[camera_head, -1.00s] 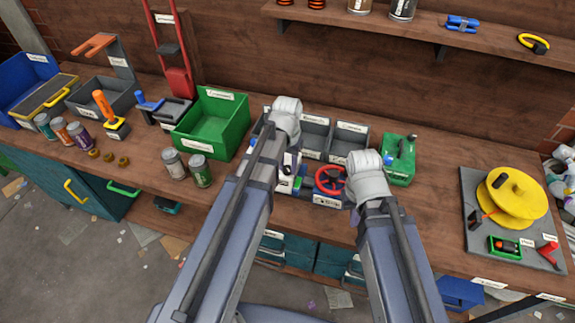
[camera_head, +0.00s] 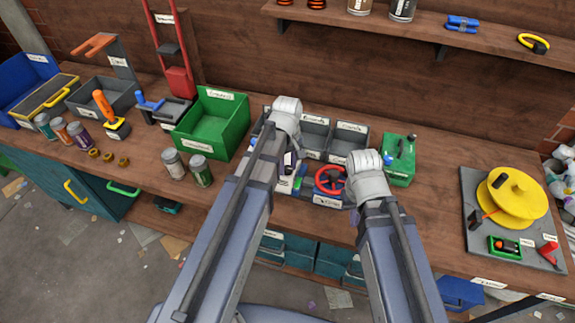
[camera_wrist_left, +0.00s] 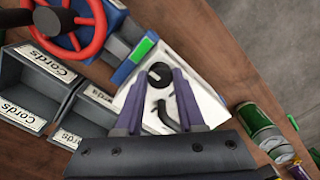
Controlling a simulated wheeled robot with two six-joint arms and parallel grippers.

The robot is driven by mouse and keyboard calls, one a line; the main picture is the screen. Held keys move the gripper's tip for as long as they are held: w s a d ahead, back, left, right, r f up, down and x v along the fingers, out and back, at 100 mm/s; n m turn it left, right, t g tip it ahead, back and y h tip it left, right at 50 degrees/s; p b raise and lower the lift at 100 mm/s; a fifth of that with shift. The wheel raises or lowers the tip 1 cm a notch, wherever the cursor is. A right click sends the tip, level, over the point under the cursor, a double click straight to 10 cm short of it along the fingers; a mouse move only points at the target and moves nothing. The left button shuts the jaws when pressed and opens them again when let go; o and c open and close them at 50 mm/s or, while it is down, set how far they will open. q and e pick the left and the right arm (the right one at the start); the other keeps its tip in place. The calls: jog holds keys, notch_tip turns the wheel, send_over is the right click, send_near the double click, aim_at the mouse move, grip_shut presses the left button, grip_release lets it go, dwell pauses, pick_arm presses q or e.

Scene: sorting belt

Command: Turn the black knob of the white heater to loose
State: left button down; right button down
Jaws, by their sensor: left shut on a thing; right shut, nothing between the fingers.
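The white heater (camera_wrist_left: 205,100) lies under my left gripper in the left wrist view. Its round black knob (camera_wrist_left: 160,73) sits between the tips of my left gripper (camera_wrist_left: 165,78), which is shut on it. A curved black part of the heater shows between the fingers, below the knob. In the head view only small parts of the heater show, and my left arm covers the rest. I cannot read any setting marks by the knob. My right arm reaches in beside the red wheel in the head view, but its fingers are hidden.
A red wheel (camera_head: 329,180) on a blue base stands right of the heater in the head view. Grey bins (camera_head: 349,141) stand behind, with a green bin (camera_head: 212,122) to the left. Cans (camera_head: 201,171) stand near the front edge.

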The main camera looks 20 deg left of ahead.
aim_at(287, 168)
pick_arm(q)
jog(key=n, duration=0.5)
jog(key=shift+n, duration=0.3)
jog(key=n, duration=0.5)
jog(key=shift+n, duration=0.3)
jog(key=c, duration=0.5)
grip_release()
jog(key=shift+r, duration=0.1)
notch_tip(287, 168, up, 8)
jog(key=p, duration=0.8)
jog(key=shift+f, duration=0.2)
